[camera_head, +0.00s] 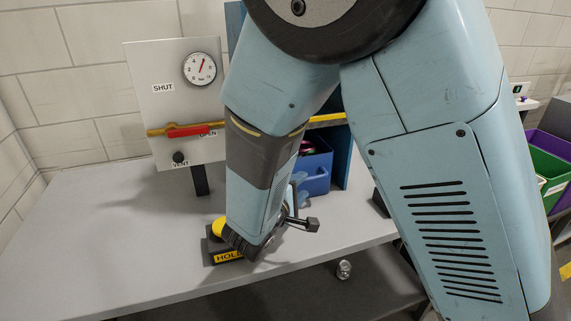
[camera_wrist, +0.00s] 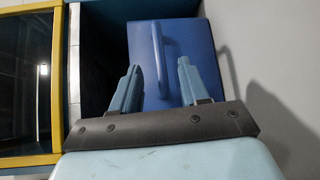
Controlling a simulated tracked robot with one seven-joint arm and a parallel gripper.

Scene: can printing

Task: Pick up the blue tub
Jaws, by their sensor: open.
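The blue tub (camera_head: 318,178) stands on the grey table at the foot of a blue upright panel, partly hidden behind my arm in the head view. In the wrist view the tub (camera_wrist: 200,40) shows a flat blue face with a raised bar handle (camera_wrist: 161,50). My gripper (camera_wrist: 158,66) is open, its two light blue fingers in front of that face. The handle shows between the fingers in the picture, but I cannot tell whether they reach around it. Nothing is gripped. In the head view my forearm hides most of the gripper.
A panel (camera_head: 145,95) with a gauge and red lever (camera_head: 188,131) stands at left. A yellow button on a HOLD box (camera_head: 222,254) sits close beside my arm. A table (camera_head: 110,235) is clear at left. Green and purple bins (camera_head: 548,165) are at far right.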

